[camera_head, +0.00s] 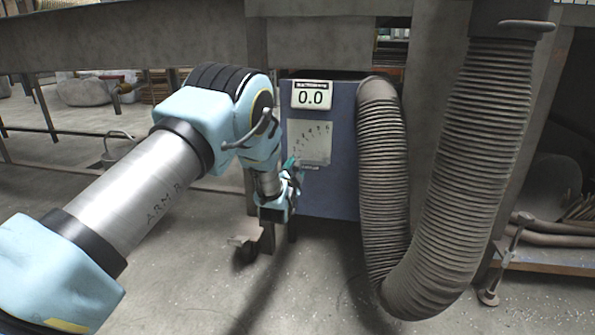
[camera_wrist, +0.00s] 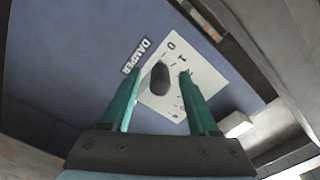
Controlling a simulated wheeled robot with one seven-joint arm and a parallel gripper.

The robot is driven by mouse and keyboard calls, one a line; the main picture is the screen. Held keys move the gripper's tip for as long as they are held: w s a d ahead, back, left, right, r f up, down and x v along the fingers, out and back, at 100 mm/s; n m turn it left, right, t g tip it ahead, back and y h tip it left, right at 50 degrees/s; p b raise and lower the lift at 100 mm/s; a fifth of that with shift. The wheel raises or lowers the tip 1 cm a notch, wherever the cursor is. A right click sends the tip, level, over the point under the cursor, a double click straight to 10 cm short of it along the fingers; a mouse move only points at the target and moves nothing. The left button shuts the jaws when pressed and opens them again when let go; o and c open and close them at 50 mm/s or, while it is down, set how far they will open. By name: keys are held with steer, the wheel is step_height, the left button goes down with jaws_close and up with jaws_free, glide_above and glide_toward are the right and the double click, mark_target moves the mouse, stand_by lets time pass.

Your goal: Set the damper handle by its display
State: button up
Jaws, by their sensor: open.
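The blue damper box (camera_head: 335,190) stands under the bench. Its display (camera_head: 312,97) reads 0.0. Below it is a white dial plate (camera_head: 318,143) with a numbered scale. In the wrist view, the dark damper handle (camera_wrist: 160,79) shows on the dial plate (camera_wrist: 203,88), near the 0 and 1 marks and the DAMPER label (camera_wrist: 137,56). My gripper (camera_wrist: 161,73) is open, with its teal fingers on either side of the handle in the picture. I cannot tell whether either finger touches it. In the head view, my gripper (camera_head: 290,164) is at the dial's lower left and the handle is not clearly visible.
A thick ribbed hose (camera_head: 385,180) loops down just right of the dial, and its larger limb (camera_head: 480,130) rises farther right. Bench legs (camera_head: 257,50) stand behind my arm. The concrete floor in front of the box is mostly clear.

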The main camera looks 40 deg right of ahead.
steer(key=shift+b+x, duration=0.5)
steer(key=shift+x, duration=1.4)
steer(key=shift+c, duration=0.3)
jaws_close()
